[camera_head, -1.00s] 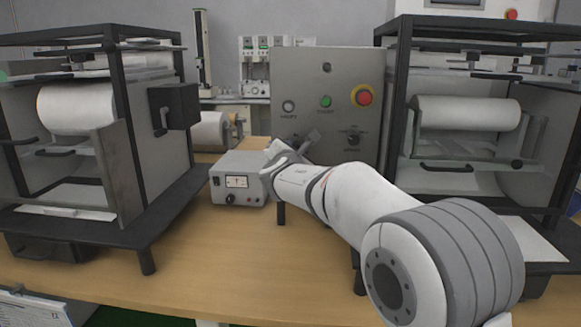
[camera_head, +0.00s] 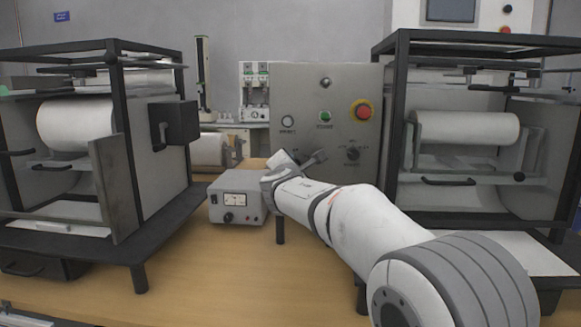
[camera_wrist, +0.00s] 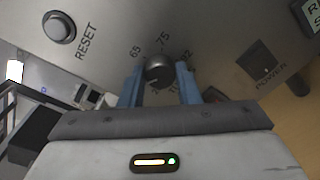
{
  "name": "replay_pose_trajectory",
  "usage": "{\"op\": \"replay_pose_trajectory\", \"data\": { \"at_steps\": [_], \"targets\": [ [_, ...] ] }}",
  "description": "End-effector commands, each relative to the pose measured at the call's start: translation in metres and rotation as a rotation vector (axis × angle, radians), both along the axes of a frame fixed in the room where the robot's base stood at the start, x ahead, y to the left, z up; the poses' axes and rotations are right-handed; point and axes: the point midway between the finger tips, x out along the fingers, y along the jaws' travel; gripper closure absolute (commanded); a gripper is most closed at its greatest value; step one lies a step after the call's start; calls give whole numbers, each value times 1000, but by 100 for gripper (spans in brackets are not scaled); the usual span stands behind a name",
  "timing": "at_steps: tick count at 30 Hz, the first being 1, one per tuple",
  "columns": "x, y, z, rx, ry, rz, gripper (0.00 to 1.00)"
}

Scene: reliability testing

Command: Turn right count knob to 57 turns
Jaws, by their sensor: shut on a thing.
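The grey control panel (camera_head: 340,95) stands upright at the back middle of the bench. In the wrist view a dark round knob (camera_wrist: 158,67) sits between the blue fingers of my gripper (camera_wrist: 158,85), which is shut on it. In the head view my gripper (camera_head: 312,159) is at the lower left of the panel and hides this knob. A second knob (camera_head: 352,153) shows uncovered to its right.
The panel carries a RESET button (camera_head: 288,121), a green button (camera_head: 325,116) and a red emergency stop (camera_head: 361,111). A small grey meter box (camera_head: 236,199) stands close left of my arm. Black-framed machines (camera_head: 125,150) flank it left and right. Bench space in front is clear.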

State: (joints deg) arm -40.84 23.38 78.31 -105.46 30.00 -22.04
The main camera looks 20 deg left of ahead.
Motion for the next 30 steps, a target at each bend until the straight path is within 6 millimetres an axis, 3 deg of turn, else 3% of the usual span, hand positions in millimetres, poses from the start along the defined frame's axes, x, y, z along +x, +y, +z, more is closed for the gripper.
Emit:
{"op": "replay_pose_trajectory", "data": {
  "at_steps": [9, 17, 30],
  "targets": [
    [0, 1, -3, -3, 3, 1, 48],
    [-3, 0, -1, -1, 1, 2, 48],
    [-67, -13, 2, -1, 2, 3, 48]
  ]
}}
